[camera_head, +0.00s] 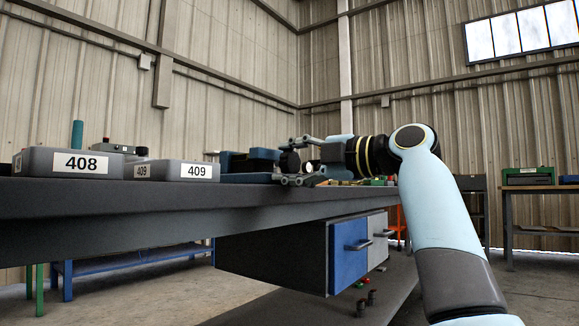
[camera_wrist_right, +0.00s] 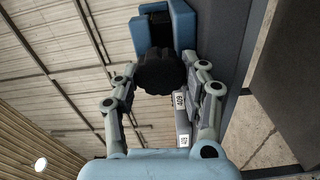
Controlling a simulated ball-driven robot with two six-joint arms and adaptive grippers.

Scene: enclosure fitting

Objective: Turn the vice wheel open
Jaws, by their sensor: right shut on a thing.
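A blue vice (camera_head: 245,162) with dark jaws stands at the edge of the workbench. Its black wheel (camera_head: 290,161) faces right, toward my right arm. My right gripper (camera_head: 287,162) reaches in from the right with its fingers on either side of the wheel. In the right wrist view the knobbed black wheel (camera_wrist_right: 160,71) sits between the two fingers of the gripper (camera_wrist_right: 163,77), which is shut on it. The blue vice body (camera_wrist_right: 184,38) is behind the wheel. My left gripper is not in view.
Grey enclosures labelled 408 (camera_head: 70,163) and 409 (camera_head: 172,170) stand on the workbench (camera_head: 120,208) left of the vice. A drawer unit with a blue front (camera_head: 350,255) hangs below the bench. Small parts lie on the surface beneath it.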

